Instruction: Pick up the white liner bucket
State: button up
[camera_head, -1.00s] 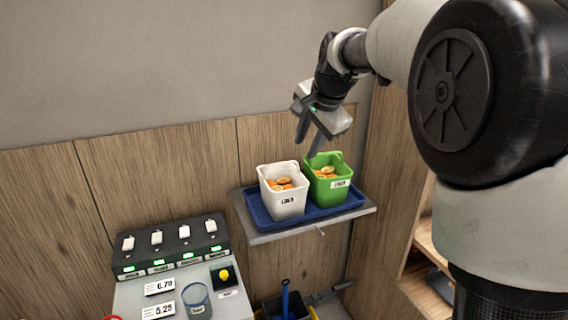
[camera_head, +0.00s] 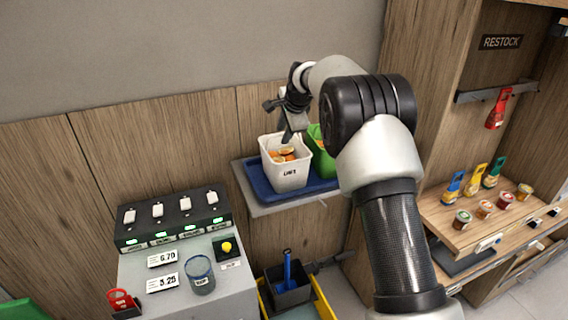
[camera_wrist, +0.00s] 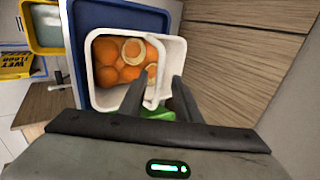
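The white liner bucket (camera_head: 288,175) stands upright on a blue tray (camera_head: 262,187) on the wall shelf, with orange halves inside. In the wrist view the white bucket (camera_wrist: 98,98) is seen from above, with its handle across the side nearest me. My gripper (camera_head: 286,138) is above the bucket's back edge. In the wrist view my gripper (camera_wrist: 156,92) has its two dark fingers apart, one on each side of the handle; I cannot tell whether they touch it. The green bucket (camera_head: 322,160) beside it is partly hidden by my arm.
A counter unit with a black switch panel (camera_head: 175,218), a clear cup (camera_head: 199,275) and a yellow button stands at lower left. A dark bin (camera_head: 287,292) is below the shelf. A wooden restock cabinet (camera_head: 440,95) with bottles and jars is at right.

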jog(key=shift+p+x, duration=0.55)
jog(key=shift+x, duration=2.4)
jog(key=shift+s+d, duration=0.1)
jog(key=shift+d, duration=0.05)
grip_shut()
